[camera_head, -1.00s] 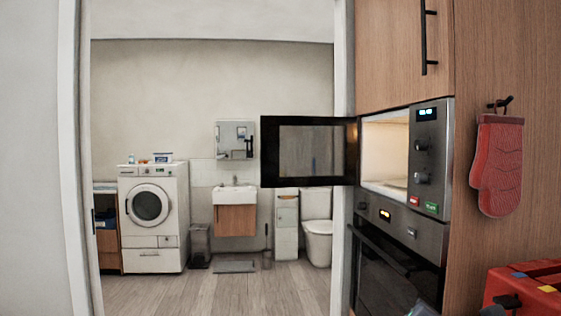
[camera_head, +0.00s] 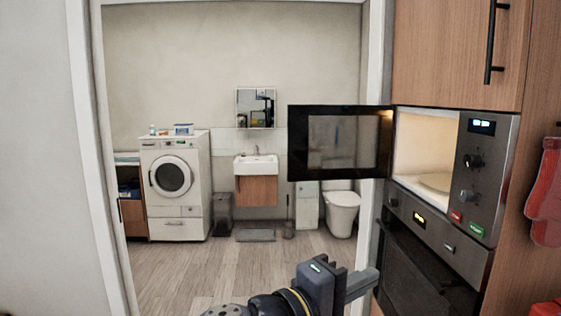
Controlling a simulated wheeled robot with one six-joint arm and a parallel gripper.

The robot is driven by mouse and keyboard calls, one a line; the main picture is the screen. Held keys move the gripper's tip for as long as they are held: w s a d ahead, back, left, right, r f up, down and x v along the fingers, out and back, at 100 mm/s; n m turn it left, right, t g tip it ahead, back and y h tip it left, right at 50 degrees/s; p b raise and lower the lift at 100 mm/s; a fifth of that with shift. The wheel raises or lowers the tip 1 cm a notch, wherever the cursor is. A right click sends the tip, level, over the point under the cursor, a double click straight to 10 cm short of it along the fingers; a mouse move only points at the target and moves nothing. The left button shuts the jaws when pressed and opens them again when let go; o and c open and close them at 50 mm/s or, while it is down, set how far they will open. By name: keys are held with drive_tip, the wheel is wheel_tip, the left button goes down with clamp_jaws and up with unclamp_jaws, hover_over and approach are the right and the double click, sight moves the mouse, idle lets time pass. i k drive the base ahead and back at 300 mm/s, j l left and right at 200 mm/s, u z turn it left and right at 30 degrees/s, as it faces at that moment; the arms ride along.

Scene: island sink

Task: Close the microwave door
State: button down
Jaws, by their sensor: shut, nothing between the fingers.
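The microwave (camera_head: 490,165) is built into the wooden cabinet at the right, with a lit interior and a plate inside. Its black-framed glass door (camera_head: 340,143) stands wide open, hinged at the left side of the cavity and reaching out to the left across the doorway. My gripper (camera_head: 366,284) is at the bottom of the view, below the open door and in front of the oven. It points right, is shut and empty, and appears apart from the door.
A black-fronted oven (camera_head: 418,268) sits under the microwave. A red mitt (camera_head: 545,195) hangs at the right edge. Through the doorway are a washing machine (camera_head: 172,188), a sink (camera_head: 256,168) and a toilet (camera_head: 342,208). The floor (camera_head: 200,275) in the doorway is clear.

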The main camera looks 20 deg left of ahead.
sight(298, 145)
drive_tip(key=i+j, duration=0.25)
drive_tip(key=j, duration=0.15)
drive_tip(key=i+j, duration=0.25)
drive_tip(key=j, duration=0.15)
drive_tip(key=i+j+z, duration=0.1)
drive_tip(key=i+j, duration=0.45)
drive_tip(key=j, duration=0.2)
drive_tip(key=i+j, duration=0.2)
drive_tip(key=j, duration=0.25)
drive_tip(key=i+j+z, duration=0.1)
drive_tip(key=i+j, duration=0.15)
drive_tip(key=j, duration=0.15)
drive_tip(key=i+j, duration=0.25)
drive_tip(key=j, duration=0.15)
